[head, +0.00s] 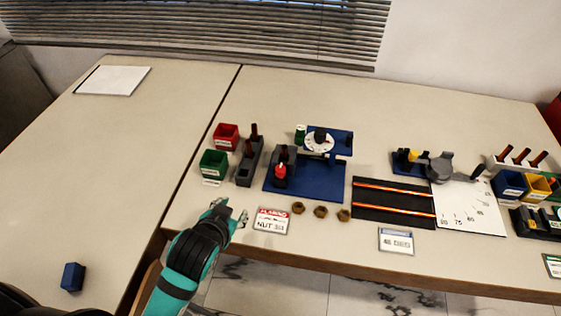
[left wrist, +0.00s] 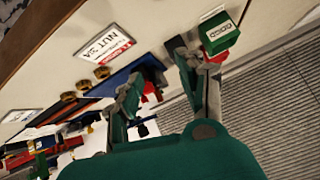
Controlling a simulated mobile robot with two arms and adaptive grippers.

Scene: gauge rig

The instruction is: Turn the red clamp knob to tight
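The red clamp knob (head: 280,171) sits upright on a dark block on the blue rig base (head: 325,187). A small dial (head: 319,141) stands behind it on the same rig. My left gripper (head: 232,213) is in front of and to the left of the knob, apart from it, near the table's front edge. In the left wrist view the gripper (left wrist: 155,68) has its fingers spread with nothing held. The red knob (left wrist: 150,89) shows beyond and between the fingers, partly hidden by one of them. The knob's exact turn cannot be read. My right gripper is not in view.
A green bin (head: 213,165), red bin (head: 226,136) and dark tool holder (head: 245,172) stand left of the rig. Brass nuts (head: 320,211) and a label card (head: 272,221) lie in front. A black tray with orange rods (head: 393,204) is right. The left table is mostly clear.

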